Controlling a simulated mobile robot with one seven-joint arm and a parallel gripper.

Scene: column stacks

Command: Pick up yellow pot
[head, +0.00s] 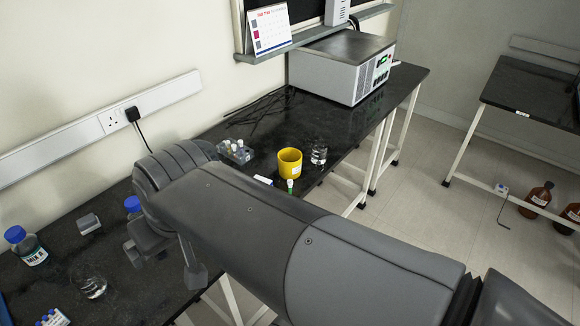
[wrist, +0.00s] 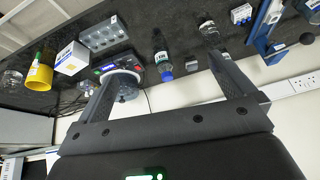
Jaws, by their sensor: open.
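The yellow pot (head: 290,162) stands upright on the dark bench beyond my arm in the head view. It also shows at the far left of the wrist view (wrist: 39,76), well outside the space between my fingers. My gripper (wrist: 163,68) is open and empty in the wrist view, with its fingers spread wide. In the head view my gripper (head: 165,262) is over the near part of the bench at the lower left, apart from the pot. My arm hides part of the bench in front of the pot.
A glass beaker (head: 319,153) stands right of the pot, and a green-capped tube (head: 290,186) just in front. A small rack (head: 236,151) is to its left. A blue-capped bottle (head: 27,246) and a glass (head: 92,286) are at near left. A large grey machine (head: 342,66) stands behind.

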